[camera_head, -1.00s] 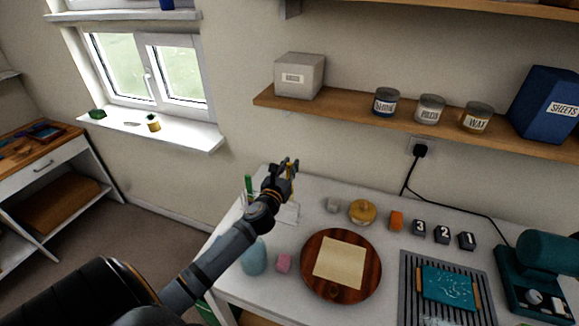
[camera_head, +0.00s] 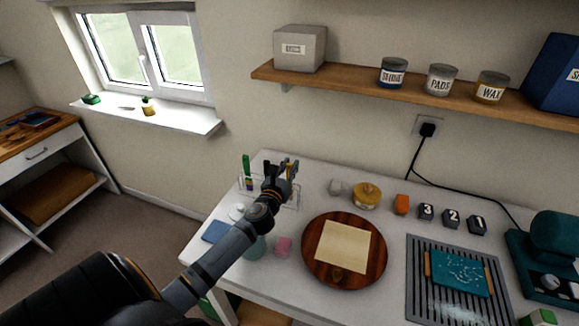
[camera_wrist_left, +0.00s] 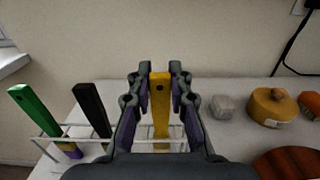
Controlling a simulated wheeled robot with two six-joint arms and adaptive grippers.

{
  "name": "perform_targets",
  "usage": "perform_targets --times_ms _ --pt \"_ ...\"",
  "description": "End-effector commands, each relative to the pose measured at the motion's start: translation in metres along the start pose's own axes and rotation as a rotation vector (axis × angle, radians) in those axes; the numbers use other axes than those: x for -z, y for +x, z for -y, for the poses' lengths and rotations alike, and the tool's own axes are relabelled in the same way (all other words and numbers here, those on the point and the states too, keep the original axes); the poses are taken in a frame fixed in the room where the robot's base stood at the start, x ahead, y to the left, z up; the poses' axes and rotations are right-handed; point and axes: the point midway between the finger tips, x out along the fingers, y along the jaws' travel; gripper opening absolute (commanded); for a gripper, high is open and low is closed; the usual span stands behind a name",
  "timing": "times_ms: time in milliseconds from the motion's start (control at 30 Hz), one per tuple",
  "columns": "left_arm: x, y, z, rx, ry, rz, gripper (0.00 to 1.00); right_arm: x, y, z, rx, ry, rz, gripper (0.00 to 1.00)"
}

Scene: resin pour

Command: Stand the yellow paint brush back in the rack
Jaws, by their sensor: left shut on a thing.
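The yellow paint brush (camera_wrist_left: 160,110) is upright between the fingers of my left gripper (camera_wrist_left: 160,92), which is shut on it. In the head view the brush (camera_head: 289,170) shows as a thin yellow strip at my left gripper (camera_head: 283,172). The rack (camera_head: 297,203) is a pale wire frame at the table's back left, partly hidden by my left arm. In the left wrist view the rack (camera_wrist_left: 45,147) holds a green brush (camera_wrist_left: 38,112) and a black-handled one (camera_wrist_left: 92,108), both leaning. The yellow brush's lower end is hidden, so I cannot tell whether it sits in a slot. My right gripper is not in view.
Right of the rack are a small grey piece (camera_head: 335,187), a round yellow-lidded pot (camera_head: 367,195) and an orange block (camera_head: 402,204). A round wooden board (camera_head: 376,262) lies in front. A pink block (camera_head: 283,247) and a blue cup (camera_head: 254,247) stand near my left arm.

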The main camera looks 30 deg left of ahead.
Motion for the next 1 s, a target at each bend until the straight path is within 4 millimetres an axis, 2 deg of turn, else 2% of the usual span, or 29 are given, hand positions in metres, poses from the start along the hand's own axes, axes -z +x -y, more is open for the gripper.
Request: perform_targets --times_ms 167,200,367,567,767,1000 --pt "-0.0007 0.0000 0.0001 0.000 0.000 0.000 0.00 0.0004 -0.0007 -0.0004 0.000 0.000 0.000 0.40" --pt "-0.0008 0.0000 0.0001 0.000 0.000 0.000 0.24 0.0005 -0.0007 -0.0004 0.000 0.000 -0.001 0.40" --pt "-0.0008 0.0000 0.0001 0.000 0.000 0.000 0.45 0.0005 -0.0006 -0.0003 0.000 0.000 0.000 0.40" --pt "-0.0008 0.0000 0.0001 0.000 0.000 0.000 0.45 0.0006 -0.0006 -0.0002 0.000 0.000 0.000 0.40" --pt "-0.0006 0.0000 0.0001 0.000 0.000 0.000 0.68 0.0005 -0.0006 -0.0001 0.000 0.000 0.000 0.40" --pt "-0.0007 0.0000 0.0001 0.000 0.000 0.000 0.68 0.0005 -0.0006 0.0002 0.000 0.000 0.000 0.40"
